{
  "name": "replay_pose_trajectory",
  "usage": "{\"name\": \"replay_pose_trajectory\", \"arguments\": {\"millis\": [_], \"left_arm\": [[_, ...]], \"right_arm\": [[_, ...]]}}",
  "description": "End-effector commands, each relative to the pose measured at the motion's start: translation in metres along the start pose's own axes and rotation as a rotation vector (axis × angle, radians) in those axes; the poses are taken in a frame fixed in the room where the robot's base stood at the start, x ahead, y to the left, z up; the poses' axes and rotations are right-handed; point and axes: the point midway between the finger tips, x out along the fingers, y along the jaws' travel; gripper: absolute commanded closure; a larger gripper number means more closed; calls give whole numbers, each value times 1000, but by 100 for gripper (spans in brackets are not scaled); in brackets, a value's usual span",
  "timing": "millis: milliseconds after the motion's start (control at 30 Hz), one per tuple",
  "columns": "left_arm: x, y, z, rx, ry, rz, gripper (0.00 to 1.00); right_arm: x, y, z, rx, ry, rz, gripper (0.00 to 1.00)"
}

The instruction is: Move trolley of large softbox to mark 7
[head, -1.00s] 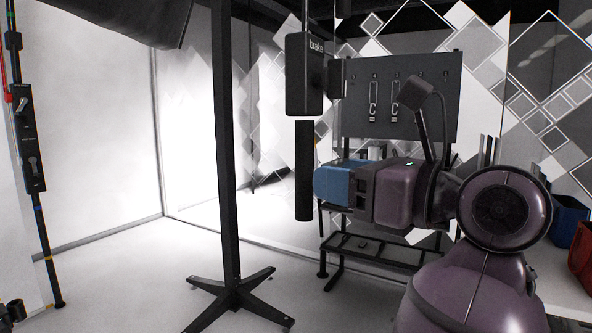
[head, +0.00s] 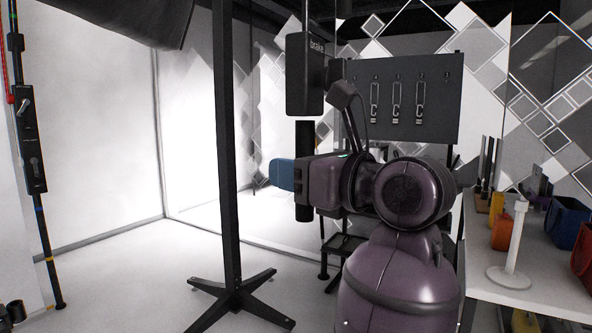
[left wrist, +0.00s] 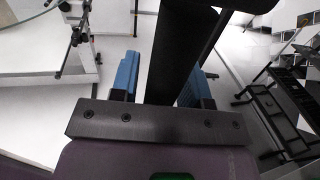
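The trolley's black pole (head: 228,150) stands upright on a star-shaped base (head: 235,297) in the head view. A dark softbox edge (head: 130,22) hangs at the top left. A black box marked "brake" (head: 305,75) hangs right of the pole, with a black vertical bar (head: 304,135) below it. My left gripper (head: 283,174) is at this bar, with a blue finger reaching past it. In the left wrist view the dark bar (left wrist: 178,50) runs between the blue fingers of my left gripper (left wrist: 163,82), which are apart; firm contact is not clear. My right gripper is not seen. Mark 7 cannot be made out.
A board with hooks (head: 405,98) stands behind my arm. A table (head: 540,280) with coloured bins (head: 565,222) and a white stand (head: 515,240) is at the right. A pole with switch boxes (head: 30,150) is at the left. The floor left of the base is open.

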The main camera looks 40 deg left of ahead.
Motion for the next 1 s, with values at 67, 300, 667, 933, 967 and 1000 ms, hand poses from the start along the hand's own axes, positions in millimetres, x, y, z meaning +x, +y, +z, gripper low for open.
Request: {"name": "replay_pose_trajectory", "arguments": {"millis": [67, 300, 667, 933, 967, 1000], "left_arm": [[0, 0, 0, 0, 0, 0, 70], [0, 0, 0, 0, 0, 0, 100], [1, -10, 0, 3, 1, -1, 100], [8, -46, 0, 5, 0, -3, 100], [9, -52, -1, 5, 0, -3, 100], [11, -59, 0, 5, 0, -3, 100]], "right_arm": [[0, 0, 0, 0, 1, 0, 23], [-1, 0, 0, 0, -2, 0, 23], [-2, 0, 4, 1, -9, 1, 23], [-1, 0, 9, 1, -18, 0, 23], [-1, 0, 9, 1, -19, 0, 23], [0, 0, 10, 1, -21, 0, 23]]}}
